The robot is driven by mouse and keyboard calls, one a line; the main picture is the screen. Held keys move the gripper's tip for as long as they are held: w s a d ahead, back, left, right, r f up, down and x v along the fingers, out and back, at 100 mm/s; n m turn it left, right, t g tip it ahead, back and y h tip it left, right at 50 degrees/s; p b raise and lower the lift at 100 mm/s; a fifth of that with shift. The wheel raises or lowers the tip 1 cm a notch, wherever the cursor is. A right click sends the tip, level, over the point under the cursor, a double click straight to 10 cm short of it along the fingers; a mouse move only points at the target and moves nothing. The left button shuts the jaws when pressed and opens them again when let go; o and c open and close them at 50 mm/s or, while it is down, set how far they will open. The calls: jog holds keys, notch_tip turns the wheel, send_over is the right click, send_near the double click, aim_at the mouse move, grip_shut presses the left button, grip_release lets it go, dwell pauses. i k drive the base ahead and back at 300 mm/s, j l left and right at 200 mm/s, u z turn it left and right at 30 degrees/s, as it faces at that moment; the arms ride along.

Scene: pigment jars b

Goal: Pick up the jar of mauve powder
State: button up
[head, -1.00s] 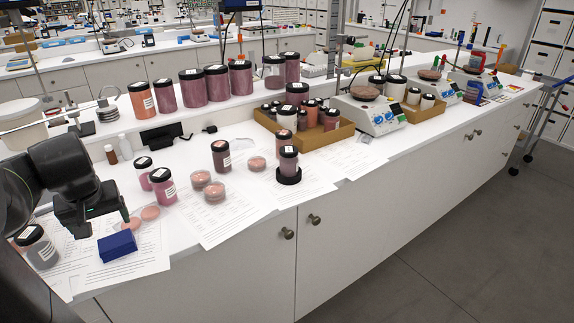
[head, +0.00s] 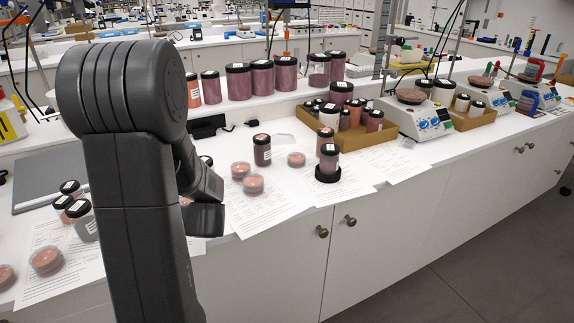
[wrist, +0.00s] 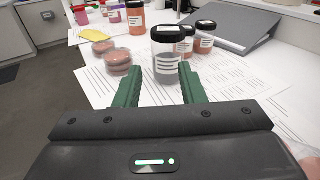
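My gripper (wrist: 160,90) is open in the wrist view, its two green fingers apart with nothing held. A black-lidded jar of dull grey powder (wrist: 165,62) stands upright ahead, in line with the gap between the fingers. It appears to be the front jar of a left-hand group in the head view (head: 82,221). Mauve-pink jars stand on the raised shelf, one of them a large jar (head: 262,80). A mauve-toned jar (head: 329,160) stands on a black round base. I cannot tell which is the task's jar.
Two more jars (wrist: 185,40) (wrist: 204,38) stand close behind the grey one. Stacked dishes (wrist: 118,62) are to its left, and a grey flat panel (wrist: 230,28) lies behind. A cardboard tray of jars (head: 370,135) is farther right. Papers cover the bench.

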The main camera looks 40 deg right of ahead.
aim_at(328, 165)
jog(key=l+z, duration=0.1)
jog(key=z, duration=0.9)
jog(key=l+z, duration=0.1)
jog(key=z, duration=0.4)
jog(key=i+l+z, duration=0.15)
jog(key=i+l, duration=0.25)
